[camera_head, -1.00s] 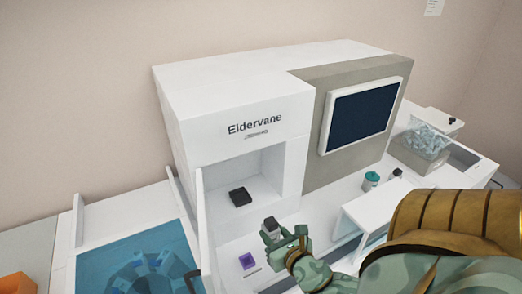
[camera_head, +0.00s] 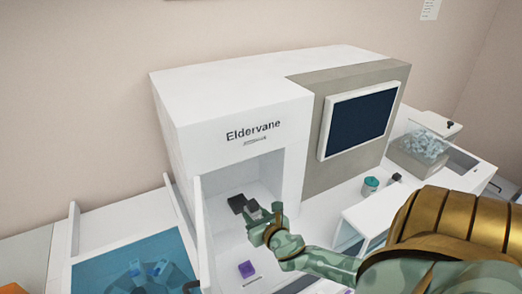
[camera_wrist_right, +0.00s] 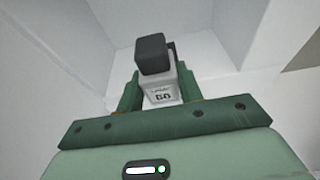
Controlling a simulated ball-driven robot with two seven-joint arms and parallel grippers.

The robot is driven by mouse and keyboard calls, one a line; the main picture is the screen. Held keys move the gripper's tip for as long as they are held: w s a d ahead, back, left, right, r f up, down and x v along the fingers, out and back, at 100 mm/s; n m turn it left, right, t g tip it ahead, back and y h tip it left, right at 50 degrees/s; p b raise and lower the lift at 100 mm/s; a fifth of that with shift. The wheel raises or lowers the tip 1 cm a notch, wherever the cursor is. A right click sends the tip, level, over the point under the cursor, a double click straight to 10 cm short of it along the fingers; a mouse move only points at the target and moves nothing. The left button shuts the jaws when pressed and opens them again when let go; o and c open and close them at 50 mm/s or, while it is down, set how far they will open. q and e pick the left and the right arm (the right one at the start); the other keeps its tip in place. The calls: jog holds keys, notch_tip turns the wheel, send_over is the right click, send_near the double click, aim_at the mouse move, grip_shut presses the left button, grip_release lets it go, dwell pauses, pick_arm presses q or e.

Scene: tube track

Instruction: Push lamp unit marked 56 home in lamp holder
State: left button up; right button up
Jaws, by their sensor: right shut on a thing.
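The lamp unit (camera_wrist_right: 160,90) is a pale block with a dark square end and a printed mark that I cannot read surely in the right wrist view. My right gripper (camera_wrist_right: 160,95) is shut on it, one green finger on each side. In the head view the right gripper (camera_head: 265,222) holds the lamp unit (camera_head: 252,209) inside the open recess of the white machine. The black lamp holder (camera_head: 237,203) lies on the recess floor, just left of and behind the lamp unit. I cannot tell whether they touch. My left gripper is not in view.
The white machine (camera_head: 220,95) has an open door (camera_head: 205,235) left of the recess. A purple block (camera_head: 246,269) sits in front. A blue-covered bay (camera_head: 130,270) is at left. A teal-lidded jar (camera_head: 370,186) and a white stand (camera_head: 375,215) are at right.

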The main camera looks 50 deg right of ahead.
jog(key=b, duration=0.3)
send_over(241, 207)
jog(key=shift+w, duration=0.15)
jog(key=shift+f+b, duration=0.45)
jog(key=shift+f, duration=0.3)
jog(key=shift+r+p, duration=0.1)
jog(key=shift+p, duration=0.35)
dwell(0.5)
jog(key=shift+f+b, duration=0.3)
jog(key=shift+f, duration=0.2)
dwell(0.7)
jog(key=shift+f, duration=0.35)
jog(key=shift+f+b, duration=0.25)
jog(key=shift+b, duration=0.1)
dwell(0.4)
jog(key=o, duration=1.2)
jog(key=shift+s, duration=0.2)
